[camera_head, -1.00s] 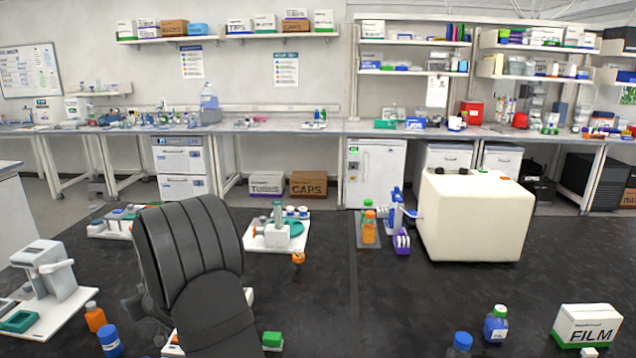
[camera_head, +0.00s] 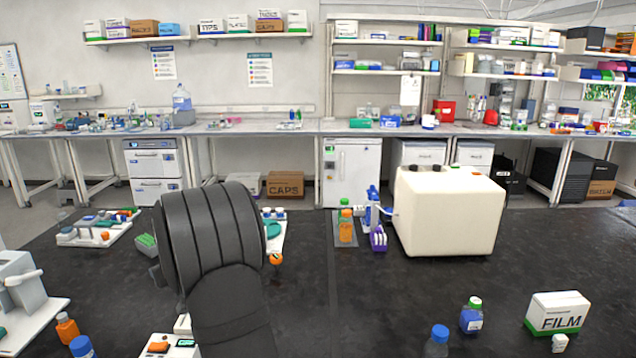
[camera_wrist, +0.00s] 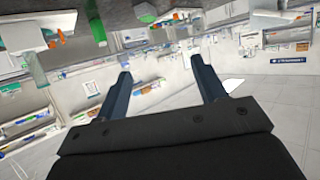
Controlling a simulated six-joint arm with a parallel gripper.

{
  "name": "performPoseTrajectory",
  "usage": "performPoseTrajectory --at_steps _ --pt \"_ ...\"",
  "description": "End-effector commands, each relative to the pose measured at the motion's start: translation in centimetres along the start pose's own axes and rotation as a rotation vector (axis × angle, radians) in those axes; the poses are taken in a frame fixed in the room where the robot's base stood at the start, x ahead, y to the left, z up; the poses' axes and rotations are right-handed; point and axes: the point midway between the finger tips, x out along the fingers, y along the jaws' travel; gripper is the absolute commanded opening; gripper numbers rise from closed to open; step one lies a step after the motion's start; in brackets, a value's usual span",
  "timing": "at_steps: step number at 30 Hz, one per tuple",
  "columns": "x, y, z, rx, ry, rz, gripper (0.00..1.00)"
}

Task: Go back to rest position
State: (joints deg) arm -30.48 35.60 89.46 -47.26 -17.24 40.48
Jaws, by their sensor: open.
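My gripper (camera_wrist: 160,88) shows in the wrist view with its two fingers apart and nothing between them. Beyond the fingers the wrist view shows the room tilted, with shelves, wall and pale floor, and no object near the fingertips. In the head view my dark ribbed arm rises in front of the black bench (camera_head: 380,310), left of the middle. The gripper itself is hidden in the head view.
A cream box-shaped machine (camera_head: 450,215) stands right of the middle, with orange bottles (camera_head: 346,228) to its left. A FILM box (camera_head: 558,313) and a blue bottle (camera_head: 471,316) are at front right. White equipment (camera_head: 28,295) stands at left. The bench's middle is fairly clear.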

Motion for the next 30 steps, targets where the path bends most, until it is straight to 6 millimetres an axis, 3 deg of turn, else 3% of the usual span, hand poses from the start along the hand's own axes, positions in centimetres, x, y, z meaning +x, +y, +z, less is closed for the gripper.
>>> performPoseTrajectory --at_steps 9,18,24,30 --pt "-1.0 6.5 0.4 0.036 0.0 0.087 0.64" --pt "-2.2 11.6 0.9 0.065 0.0 0.156 0.64" --pt "-2.7 13.1 1.1 0.074 0.0 0.177 0.64" --pt "-2.8 13.4 1.1 0.076 0.0 0.181 0.64"
